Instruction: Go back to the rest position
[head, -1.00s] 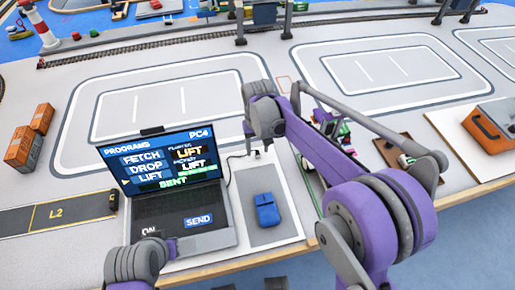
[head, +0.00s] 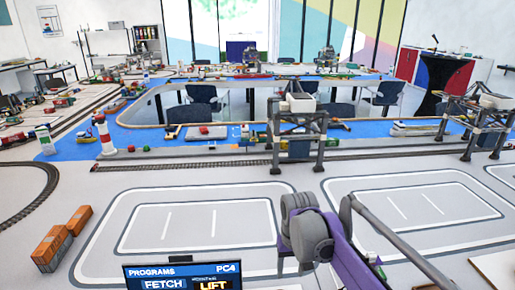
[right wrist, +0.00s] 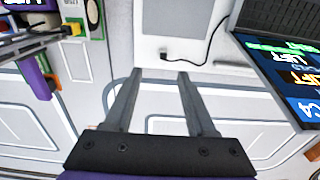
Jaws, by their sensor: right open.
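My right gripper (right wrist: 159,76) is open in the right wrist view. Its two grey fingers stand apart with nothing between them, over the pale table top. In the head view my right arm (head: 345,245) reaches in from the lower right, and its fingers are hidden. The laptop (head: 180,276) shows only the top of its screen, with "PROGRAMS" and "PC4", at the bottom edge. It also shows in the right wrist view (right wrist: 288,75), at the right and apart from the fingers. My left gripper is not in view.
Orange containers (head: 62,238) stand at the left. Gantry cranes (head: 298,118) and (head: 478,118) straddle the rail track behind the marked bays. A red-and-white lighthouse (head: 104,136) stands by the blue water area. The marked bays (head: 200,225) are clear. A cable (right wrist: 195,58) lies near the laptop.

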